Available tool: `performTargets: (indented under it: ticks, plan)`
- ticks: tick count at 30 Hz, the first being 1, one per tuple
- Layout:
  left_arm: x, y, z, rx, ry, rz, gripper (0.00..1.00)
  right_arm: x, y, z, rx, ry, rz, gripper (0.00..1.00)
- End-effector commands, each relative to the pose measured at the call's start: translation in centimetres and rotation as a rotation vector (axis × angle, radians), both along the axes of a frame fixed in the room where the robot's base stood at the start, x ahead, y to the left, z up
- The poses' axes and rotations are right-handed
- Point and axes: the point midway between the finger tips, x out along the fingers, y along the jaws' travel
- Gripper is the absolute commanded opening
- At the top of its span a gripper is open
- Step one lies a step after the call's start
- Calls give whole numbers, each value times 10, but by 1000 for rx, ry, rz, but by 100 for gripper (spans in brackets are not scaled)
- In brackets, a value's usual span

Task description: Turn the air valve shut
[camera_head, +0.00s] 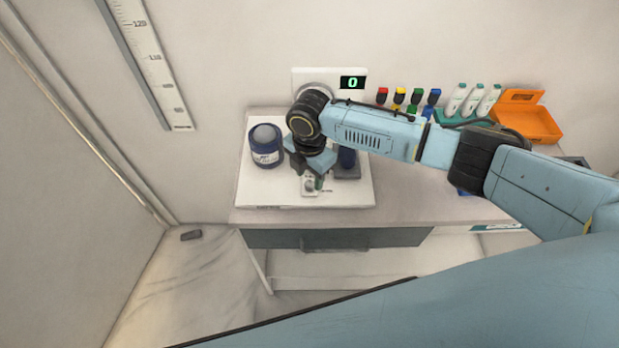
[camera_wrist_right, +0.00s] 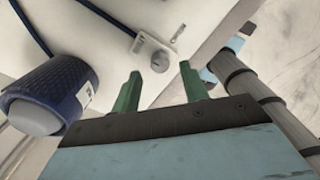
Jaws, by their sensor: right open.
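The air valve (camera_head: 309,187) looks like a small white block with a round grey knob, near the front of a white board on the counter. It also shows in the right wrist view (camera_wrist_right: 152,52), with a dark hose running to it. My right gripper (camera_head: 315,178) is over the board close to the valve. In the right wrist view its two green fingers (camera_wrist_right: 160,84) are apart and nothing is between them. The knob lies beyond the fingertips, and no contact shows. My left gripper is not in view.
A dark blue cylinder with a grey top (camera_head: 266,146) stands left of the gripper. A display (camera_head: 352,82) reading 0 is behind. My arm hides part of the board.

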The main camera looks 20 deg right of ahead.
Motion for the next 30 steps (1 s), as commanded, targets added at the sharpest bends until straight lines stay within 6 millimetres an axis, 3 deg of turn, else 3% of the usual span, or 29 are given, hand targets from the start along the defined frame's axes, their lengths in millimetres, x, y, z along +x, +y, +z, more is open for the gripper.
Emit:
performTargets:
  ticks: [9, 15, 30]
  plan:
    - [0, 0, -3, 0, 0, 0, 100, 1, 0, 72, 2, -5, 1, 44]
    - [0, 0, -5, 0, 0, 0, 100, 0, 0, 100, 1, -2, 1, 44]
    - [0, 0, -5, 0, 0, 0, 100, 0, 0, 108, 0, -1, 1, 44]
